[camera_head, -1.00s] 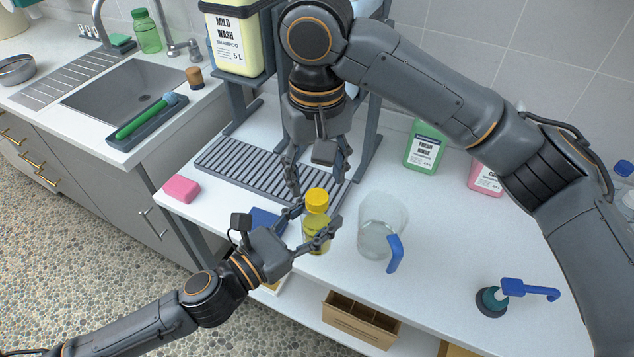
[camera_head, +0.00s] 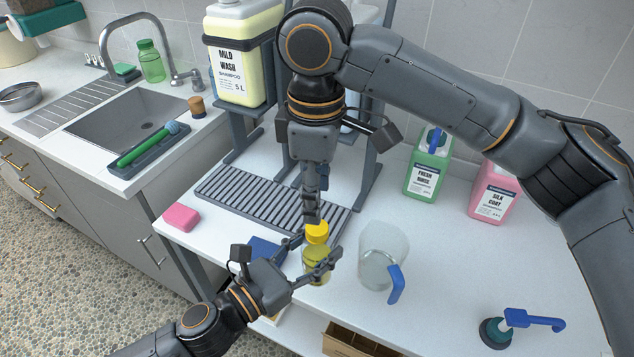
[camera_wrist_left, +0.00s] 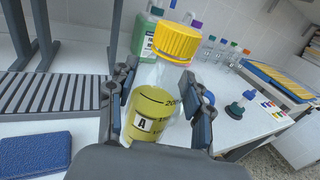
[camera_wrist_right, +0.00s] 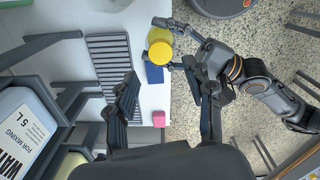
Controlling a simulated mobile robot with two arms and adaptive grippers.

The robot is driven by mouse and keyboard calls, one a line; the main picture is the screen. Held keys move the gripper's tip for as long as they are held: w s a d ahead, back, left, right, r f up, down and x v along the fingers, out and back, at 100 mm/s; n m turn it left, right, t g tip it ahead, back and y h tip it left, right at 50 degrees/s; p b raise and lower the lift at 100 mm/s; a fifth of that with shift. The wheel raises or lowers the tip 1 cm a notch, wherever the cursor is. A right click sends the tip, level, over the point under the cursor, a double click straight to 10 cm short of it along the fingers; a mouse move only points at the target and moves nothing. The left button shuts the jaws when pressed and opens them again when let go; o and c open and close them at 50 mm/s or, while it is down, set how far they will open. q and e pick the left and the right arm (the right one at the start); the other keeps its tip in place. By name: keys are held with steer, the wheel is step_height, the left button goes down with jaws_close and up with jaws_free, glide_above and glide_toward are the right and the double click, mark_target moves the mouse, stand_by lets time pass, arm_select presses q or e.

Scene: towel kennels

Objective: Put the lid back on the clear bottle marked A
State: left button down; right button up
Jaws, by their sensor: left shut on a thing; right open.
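The clear bottle marked A (camera_wrist_left: 150,105) holds yellow liquid and stands upright on the white worktop. It also shows in the head view (camera_head: 316,266). Its yellow lid (camera_wrist_left: 177,42) sits on the bottle's mouth; I cannot tell how tightly. The lid also shows in the head view (camera_head: 316,233) and, from above, in the right wrist view (camera_wrist_right: 160,53). My left gripper (camera_head: 313,262) is shut on the bottle's body, one finger on each side. My right gripper (camera_head: 311,212) points down above the lid, open and empty. Its fingers are spread in the right wrist view (camera_wrist_right: 168,82).
A clear jug with a blue handle (camera_head: 382,250) stands close right of the bottle. A blue cloth (camera_head: 264,250) and a slatted rack (camera_head: 245,192) lie to the left and behind. A pink sponge (camera_head: 181,217) is farther left. A blue-handled pump (camera_head: 497,332) stands front right.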

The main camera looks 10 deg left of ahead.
mark_target(317, 226)
steer(key=n, duration=0.3)
steer(key=r+n, duration=0.1)
steer(key=n, duration=0.2)
steer(key=shift+r, duration=0.15)
steer(key=shift+f, duration=4.05)
jaws_close()
steer(key=shift+o, duration=0.9)
jaws_free()
